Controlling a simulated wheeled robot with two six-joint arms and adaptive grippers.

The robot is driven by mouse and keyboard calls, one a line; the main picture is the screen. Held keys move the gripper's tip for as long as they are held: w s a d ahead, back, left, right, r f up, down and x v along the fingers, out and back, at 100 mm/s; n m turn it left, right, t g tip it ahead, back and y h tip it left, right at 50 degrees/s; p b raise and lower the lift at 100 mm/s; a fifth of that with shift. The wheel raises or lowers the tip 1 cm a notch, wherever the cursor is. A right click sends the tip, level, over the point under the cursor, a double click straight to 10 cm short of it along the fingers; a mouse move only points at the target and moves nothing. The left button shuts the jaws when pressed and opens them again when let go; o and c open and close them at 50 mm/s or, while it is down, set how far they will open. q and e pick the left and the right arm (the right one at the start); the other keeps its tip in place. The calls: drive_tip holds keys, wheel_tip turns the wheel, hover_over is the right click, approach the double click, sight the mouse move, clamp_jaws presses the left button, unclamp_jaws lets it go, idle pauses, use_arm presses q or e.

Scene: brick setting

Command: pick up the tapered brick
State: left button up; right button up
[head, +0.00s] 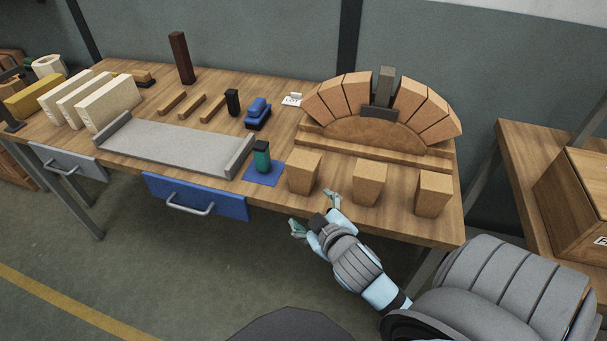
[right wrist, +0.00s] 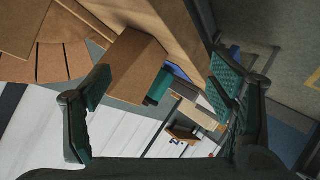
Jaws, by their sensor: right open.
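Three tapered bricks stand apart in a row along the table's front right: the left brick (head: 304,172), the middle brick (head: 369,184) and the right brick (head: 433,193). My right gripper (head: 314,213) is open and empty at the table's front edge, just in front of the left brick. In the right wrist view, the left brick (right wrist: 133,65) shows beyond the open fingers (right wrist: 160,82), closer to the left finger, with a gap to the right finger. I see no contact. My left gripper is not in view.
A brick arch (head: 345,96) on a wooden form stands behind the row. A green-and-black block (head: 262,157) on a blue mat (head: 268,177) is left of the left brick. A grey tray (head: 170,145) lies farther left. A blue drawer (head: 195,197) hangs below the edge.

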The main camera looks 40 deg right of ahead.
drive_tip(key=w+a+r+n+t+y, duration=0.15)
drive_tip(key=w+r+n+t, duration=0.35)
drive_tip(key=r, duration=0.5)
drive_tip(key=w+a+r+n+t+y, duration=0.15)
drive_tip(key=w+r+n+t, duration=0.35)
drive_tip(key=r, duration=0.5)
drive_tip(key=a+r+n+g+y, duration=0.5)
drive_tip(key=a+n+y, duration=0.4)
drive_tip(key=n+y, duration=0.85)
drive_tip(key=n+g+h, duration=1.1)
drive_tip(key=g+h, duration=0.2)
drive_tip(key=h, duration=0.1)
approach(303, 170)
drive_tip(key=w+d, duration=0.2)
drive_tip(key=d, duration=0.1)
drive_tip(key=b+x, duration=0.2)
drive_tip(key=x, duration=0.1)
drive_tip(key=shift+s+a+f, duration=0.1)
drive_tip(key=shift+s+f, duration=0.05)
drive_tip(key=shift+f, duration=0.1)
drive_tip(key=b+x, duration=0.2)
drive_tip(key=x, duration=0.8)
drive_tip(key=shift+f, duration=0.3)
drive_tip(key=shift+s+r, duration=0.1)
drive_tip(key=c, duration=1.5)
